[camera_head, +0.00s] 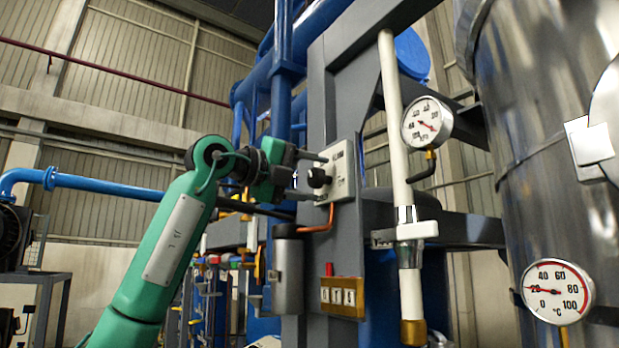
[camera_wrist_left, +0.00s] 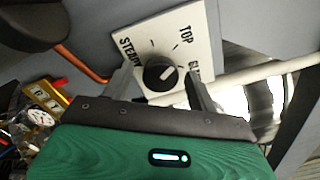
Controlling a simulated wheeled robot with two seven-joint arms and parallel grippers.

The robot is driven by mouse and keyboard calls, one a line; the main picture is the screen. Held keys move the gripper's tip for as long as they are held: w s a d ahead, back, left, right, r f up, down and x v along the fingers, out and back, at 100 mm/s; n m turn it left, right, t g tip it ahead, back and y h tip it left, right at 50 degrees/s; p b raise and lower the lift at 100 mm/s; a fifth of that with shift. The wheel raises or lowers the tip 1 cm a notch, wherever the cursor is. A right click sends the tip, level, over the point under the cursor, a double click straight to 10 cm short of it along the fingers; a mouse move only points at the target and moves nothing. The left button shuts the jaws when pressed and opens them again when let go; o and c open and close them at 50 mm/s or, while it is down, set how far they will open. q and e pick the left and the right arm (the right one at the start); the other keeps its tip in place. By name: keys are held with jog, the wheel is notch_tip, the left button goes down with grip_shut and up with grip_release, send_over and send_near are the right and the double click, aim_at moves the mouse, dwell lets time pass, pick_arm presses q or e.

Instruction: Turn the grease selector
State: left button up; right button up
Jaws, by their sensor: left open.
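The grease selector is a round black knob (camera_head: 318,178) on a white plate (camera_head: 342,168) fixed to a grey column. In the left wrist view the knob (camera_wrist_left: 160,73) has a light mark on its face, and the plate (camera_wrist_left: 153,30) reads "STEADY", "TOP" and a third word partly hidden by a finger. My left gripper (camera_head: 310,177) is open in front of the plate. In the left wrist view its two fingers (camera_wrist_left: 163,76) stand on either side of the knob, with gaps showing. Whether the fingertips touch the plate I cannot tell. My right gripper is out of view.
A white vertical pipe (camera_head: 397,130) with a pressure gauge (camera_head: 427,122) stands right of the plate. A grey cylinder (camera_head: 287,275) and an orange tube (camera_head: 320,223) sit below. A steel vessel (camera_head: 540,170) with a thermometer dial (camera_head: 556,291) fills the right side.

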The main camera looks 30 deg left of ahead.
pick_arm(q)
jog(key=shift+s+a+f+b, duration=0.1)
jog(key=shift+s+a+b, duration=0.15)
jog(key=shift+s+b, duration=0.2)
jog(key=b+v, duration=0.4)
jog(key=v, duration=0.9)
jog(key=shift+w+d, duration=0.1)
